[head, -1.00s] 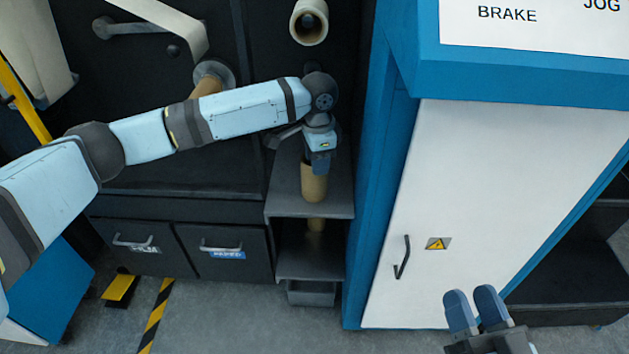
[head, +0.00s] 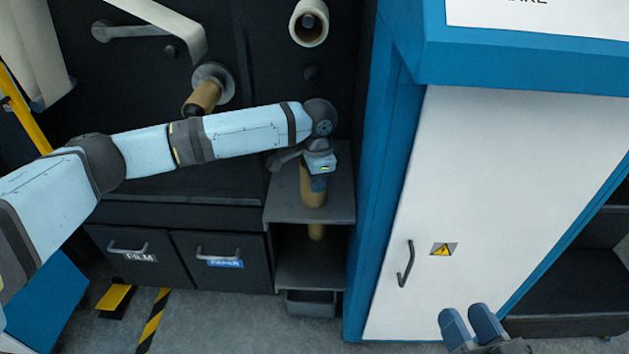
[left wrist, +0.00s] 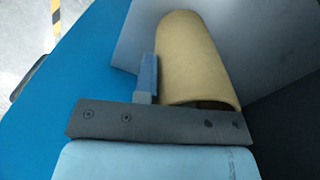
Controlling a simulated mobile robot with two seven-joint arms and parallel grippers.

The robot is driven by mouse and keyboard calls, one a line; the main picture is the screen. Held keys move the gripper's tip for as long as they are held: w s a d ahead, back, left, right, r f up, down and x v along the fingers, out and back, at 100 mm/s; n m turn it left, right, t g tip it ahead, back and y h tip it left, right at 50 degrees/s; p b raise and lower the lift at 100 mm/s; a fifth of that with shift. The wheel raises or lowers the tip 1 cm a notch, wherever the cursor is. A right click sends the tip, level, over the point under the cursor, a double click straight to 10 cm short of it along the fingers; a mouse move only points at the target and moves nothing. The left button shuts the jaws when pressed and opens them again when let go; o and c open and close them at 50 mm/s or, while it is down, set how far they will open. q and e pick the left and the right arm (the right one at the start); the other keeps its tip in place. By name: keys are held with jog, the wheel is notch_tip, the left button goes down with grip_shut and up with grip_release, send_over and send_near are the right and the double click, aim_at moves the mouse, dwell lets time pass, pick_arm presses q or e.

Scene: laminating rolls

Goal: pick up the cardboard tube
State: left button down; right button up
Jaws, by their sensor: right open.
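A brown cardboard tube (head: 313,200) stands upright on the upper shelf of a small grey rack, partly hidden by my left gripper (head: 318,183). In the left wrist view the tan tube (left wrist: 195,55) fills the top middle, its near end close to the gripper's dark palm bar. One finger shows just left of the tube; the other is hidden, so I cannot tell whether the gripper is shut on it. My right gripper (head: 470,324) is open and empty at the bottom edge, in front of the white cabinet door, far from the tube.
The grey rack (head: 340,195) stands tight against a blue machine frame (head: 372,220) on its right. Another brown tube piece (head: 316,232) shows below the upper shelf. A brown core (head: 203,97) sits on a spindle, and a pale roll (head: 309,22) hangs above. Drawers (head: 222,262) lie to the left.

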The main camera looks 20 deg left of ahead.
notch_tip(320, 180, up, 6)
jog(key=t+p, duration=0.2)
jog(key=p, duration=0.3)
pick_arm(q)
notch_tip(320, 180, up, 20)
jog(key=p, duration=0.2)
pick_arm(e)
jog(key=f, duration=0.1)
jog(key=d+f+g+h, duration=0.1)
jog(key=f, duration=0.1)
jog(key=d+f+g+h, duration=0.1)
jog(key=f, duration=0.1)
jog(key=shift+d+f+m, duration=0.15)
jog(key=shift+f+m, duration=0.1)
jog(key=shift+m, duration=0.05)
